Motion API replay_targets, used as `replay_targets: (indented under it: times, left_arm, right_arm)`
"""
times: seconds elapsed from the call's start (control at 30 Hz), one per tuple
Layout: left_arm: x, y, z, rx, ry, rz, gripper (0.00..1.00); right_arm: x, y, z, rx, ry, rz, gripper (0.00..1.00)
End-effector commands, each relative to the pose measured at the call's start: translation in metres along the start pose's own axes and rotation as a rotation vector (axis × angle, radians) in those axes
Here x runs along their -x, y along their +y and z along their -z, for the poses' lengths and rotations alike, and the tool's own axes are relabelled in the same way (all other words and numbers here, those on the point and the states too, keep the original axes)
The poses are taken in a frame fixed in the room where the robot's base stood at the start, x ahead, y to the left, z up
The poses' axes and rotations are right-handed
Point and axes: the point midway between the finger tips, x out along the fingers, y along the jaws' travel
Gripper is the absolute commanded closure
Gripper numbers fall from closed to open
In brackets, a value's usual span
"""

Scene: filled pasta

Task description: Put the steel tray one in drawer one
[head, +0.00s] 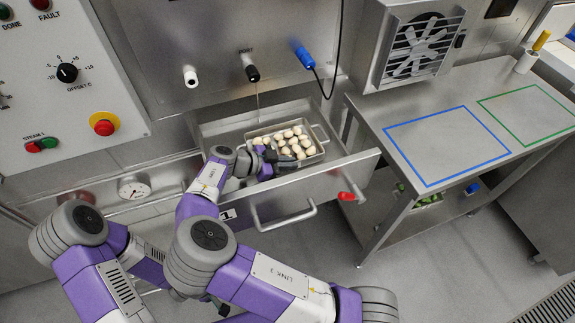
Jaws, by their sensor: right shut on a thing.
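The steel tray (318,154) holds many pale filled pasta pieces (290,143) and is inside the open drawer (330,176). It lies toward the back, with a wire handle at its right end. I cannot tell whether the tray touches the drawer floor. A dark part of my left arm's end (220,306) shows low down; its fingers are unclear.
A black-tipped probe (252,71) hangs above the drawer, and a blue plug (304,58) has a black cable. The steel table (455,110) at right has empty blue and green outlined areas.

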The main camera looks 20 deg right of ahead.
Motion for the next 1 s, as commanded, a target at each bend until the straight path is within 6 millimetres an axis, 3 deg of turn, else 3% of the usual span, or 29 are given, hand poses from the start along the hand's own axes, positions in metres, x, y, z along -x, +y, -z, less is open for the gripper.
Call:
replay_targets:
  times: [0.3,0.33,0.5,0.83,1.0]
  left_arm:
    - [-0.002,-0.001,0.0,0.0,0.0,0.0,0.57]
    - [-0.002,-0.001,0.0,0.0,0.0,0.0,0.57]
    - [-0.001,-0.001,0.0,0.0,0.0,0.0,0.57]
    - [0.001,0.0,0.0,0.0,0.0,0.0,0.57]
    - [0.006,0.002,0.0,0.0,0.0,0.0,0.57]
  right_arm:
    - [-0.001,0.0,-0.002,-0.003,0.0,0.003,1.0]
    - [-0.002,0.0,-0.004,-0.001,-0.001,0.001,0.9]
    - [-0.001,0.0,-0.003,-0.002,-0.001,0.001,0.66]
    - [0.001,0.0,-0.001,-0.001,-0.002,0.002,0.66]
    - [0.026,-0.001,-0.001,-0.001,-0.003,0.007,0.66]
